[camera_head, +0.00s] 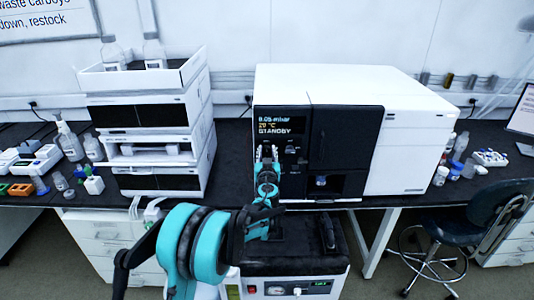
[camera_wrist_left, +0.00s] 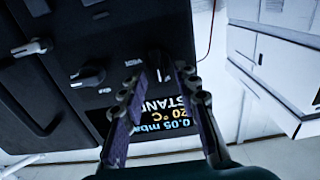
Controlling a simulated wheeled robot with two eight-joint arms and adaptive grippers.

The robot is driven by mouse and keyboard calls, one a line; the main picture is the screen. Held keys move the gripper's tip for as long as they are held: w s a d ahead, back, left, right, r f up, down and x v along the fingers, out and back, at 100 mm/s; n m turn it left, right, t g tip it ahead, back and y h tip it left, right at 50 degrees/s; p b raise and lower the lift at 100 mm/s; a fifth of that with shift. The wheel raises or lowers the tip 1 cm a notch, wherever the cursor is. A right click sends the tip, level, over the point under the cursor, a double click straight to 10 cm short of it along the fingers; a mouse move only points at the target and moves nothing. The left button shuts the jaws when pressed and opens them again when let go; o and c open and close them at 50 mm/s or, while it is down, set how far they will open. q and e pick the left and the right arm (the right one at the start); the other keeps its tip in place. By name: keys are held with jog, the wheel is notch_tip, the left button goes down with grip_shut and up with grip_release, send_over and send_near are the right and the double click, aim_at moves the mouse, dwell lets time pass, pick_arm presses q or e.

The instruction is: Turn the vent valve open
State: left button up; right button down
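The instrument (camera_head: 395,155) is a wide white unit with a black front panel. Its display (camera_head: 275,124) reads 0.05 mbar, 20 °C, STANDBY. My left gripper (camera_head: 266,150) is in front of the panel just below this display and hides part of it. In the left wrist view, which shows the panel upside down, the left gripper (camera_wrist_left: 160,72) is open. A dark knob with a white pointer mark (camera_wrist_left: 160,66) lies between and just beyond its fingertips; I cannot tell whether they touch. Its small label is too blurred to read. My right gripper is not in view.
A second dark knob (camera_wrist_left: 88,75) and a grey lever-like knob (camera_wrist_left: 30,48) are on the same panel. A stack of white modules (camera_head: 155,145) stands left of the instrument. Bottles (camera_head: 65,140) crowd the bench's left end. A chair (camera_head: 470,225) stands at right.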

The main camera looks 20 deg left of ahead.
pick_arm(q)
grip_shut()
jog(key=m, duration=0.6)
jog(key=shift+w+d+f+m, duration=0.1)
jog(key=shift+d+f+m, duration=0.05)
jog(key=shift+d+m, duration=0.2)
jog(key=m, duration=0.5)
jog(key=shift+d+f+m, duration=0.25)
jog(key=shift+d+f, duration=0.05)
jog(key=m, duration=0.4)
jog(key=m+b, duration=0.1)
jog(key=shift+d+f+m, duration=0.1)
jog(key=shift+f+m, duration=0.25)
jog(key=shift+m, duration=0.05)
